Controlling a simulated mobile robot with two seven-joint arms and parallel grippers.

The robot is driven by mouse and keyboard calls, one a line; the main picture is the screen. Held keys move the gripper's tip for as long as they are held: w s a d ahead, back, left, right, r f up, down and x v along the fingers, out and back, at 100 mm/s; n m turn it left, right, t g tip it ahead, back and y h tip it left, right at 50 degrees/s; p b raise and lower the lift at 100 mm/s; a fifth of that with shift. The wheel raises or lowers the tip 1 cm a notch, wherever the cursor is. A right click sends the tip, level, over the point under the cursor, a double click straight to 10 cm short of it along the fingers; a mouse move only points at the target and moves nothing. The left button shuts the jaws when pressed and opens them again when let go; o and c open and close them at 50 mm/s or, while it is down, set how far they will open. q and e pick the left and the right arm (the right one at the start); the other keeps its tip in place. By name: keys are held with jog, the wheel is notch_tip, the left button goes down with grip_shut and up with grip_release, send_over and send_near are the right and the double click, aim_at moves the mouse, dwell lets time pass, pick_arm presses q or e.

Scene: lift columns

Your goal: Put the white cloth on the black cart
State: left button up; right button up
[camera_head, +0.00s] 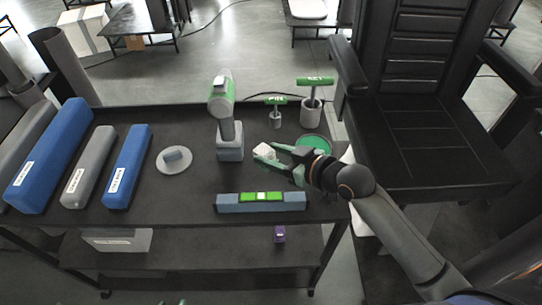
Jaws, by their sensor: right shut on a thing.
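The small white cloth (265,151) is bunched between the fingertips of my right gripper (268,155), which is shut on it. My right arm reaches in from the lower right. The gripper and cloth are over the top of the black cart (185,205), just right of the grey and green power tool. I cannot tell whether the cloth touches the cart top. Only small greenish tips, likely of my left gripper (172,302), show at the bottom edge; their opening cannot be made out.
On the cart top are blue and grey long blocks (127,167), a grey disc (174,160), a power tool (229,120), green-topped weights (312,105), a green round dish (313,145) and a blue-green bar (262,202). A black chair-like structure (430,140) stands at right.

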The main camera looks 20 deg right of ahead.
jog(key=w+d+f, duration=0.1)
jog(key=w+f, duration=0.1)
jog(key=w+d+f+b, duration=0.1)
jog(key=w+f, duration=0.1)
jog(key=w+d+f, duration=0.1)
jog(key=w+f, duration=0.2)
jog(key=shift+d, duration=0.1)
jog(key=shift+w+f+b, duration=0.1)
jog(key=shift+f+b, duration=0.3)
jog(key=shift+f, duration=1.2)
jog(key=o, duration=0.7)
jog(key=shift+f, duration=0.2)
jog(key=o, duration=0.5)
jog(key=shift+r, duration=0.1)
